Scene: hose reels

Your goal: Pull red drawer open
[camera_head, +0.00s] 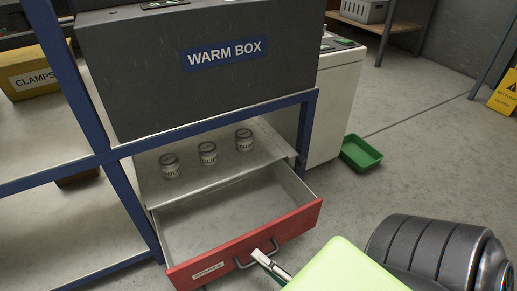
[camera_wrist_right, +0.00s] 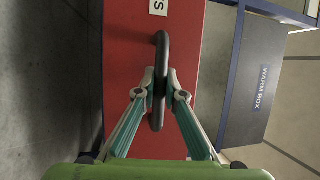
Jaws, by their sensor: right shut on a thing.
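The red drawer (camera_head: 230,247) is pulled out from under a shelf, and its inside, which looks empty, shows behind the red front. A dark bar handle (camera_head: 244,262) is on the front, beside a label that seems to read "SPARES". My right gripper (camera_head: 262,257) is at the handle. In the right wrist view the drawer's red front (camera_wrist_right: 125,80) fills the middle, and the two fingertips of my right gripper (camera_wrist_right: 160,92) are closed on the dark handle (camera_wrist_right: 161,50) from both sides. My left gripper is not in view.
Several small labelled jars, among them one jar (camera_head: 208,153), stand on the surface above the drawer. A dark box marked "WARM BOX" (camera_head: 130,70) sits on the blue-framed shelf. A green tray (camera_head: 361,153) lies on the floor at right, with bare floor around it.

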